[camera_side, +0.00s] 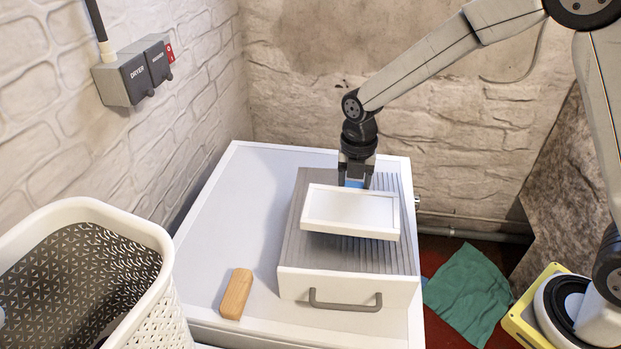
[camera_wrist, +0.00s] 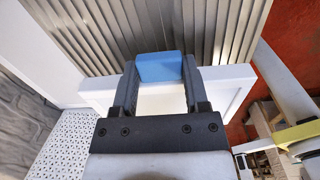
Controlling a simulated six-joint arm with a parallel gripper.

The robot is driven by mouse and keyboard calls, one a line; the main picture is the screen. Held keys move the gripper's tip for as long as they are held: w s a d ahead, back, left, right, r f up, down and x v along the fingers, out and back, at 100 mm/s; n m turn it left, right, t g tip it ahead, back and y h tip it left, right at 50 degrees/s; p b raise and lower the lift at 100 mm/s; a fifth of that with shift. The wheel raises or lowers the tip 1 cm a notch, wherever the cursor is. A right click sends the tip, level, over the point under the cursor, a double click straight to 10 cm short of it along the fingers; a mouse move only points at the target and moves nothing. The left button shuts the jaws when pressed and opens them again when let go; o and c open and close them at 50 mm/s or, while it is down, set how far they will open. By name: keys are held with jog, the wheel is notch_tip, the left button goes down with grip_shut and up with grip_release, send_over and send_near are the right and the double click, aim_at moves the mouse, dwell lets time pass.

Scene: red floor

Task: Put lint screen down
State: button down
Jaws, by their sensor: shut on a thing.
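The lint screen (camera_side: 350,212) is a white rectangular framed panel with a blue grip tab (camera_side: 354,183). It is over the grey ribbed top of a white-fronted box (camera_side: 350,287); I cannot tell whether it touches the ribs. My gripper (camera_side: 356,180) points down from above and is shut on the blue tab. In the wrist view, the blue tab (camera_wrist: 160,66) sits between the fingers of my gripper (camera_wrist: 160,75), and the white frame (camera_wrist: 228,82) extends to both sides. The fingers and wrist hide part of the screen.
The box, with a grey handle (camera_side: 345,305), stands on a white top (camera_side: 235,215). A wooden block (camera_side: 236,293) lies on its front left. A white basket (camera_side: 155,290) is at the left. A green cloth (camera_side: 468,295) lies on the red floor.

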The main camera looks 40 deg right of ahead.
aim_at(351, 195)
jog(key=shift+w+f, duration=0.25)
jog(key=shift+f, duration=1.65)
jog(key=shift+c, duration=0.5)
grip_release()
notch_tip(351, 195, up, 12)
jog(key=shift+r, duration=0.15)
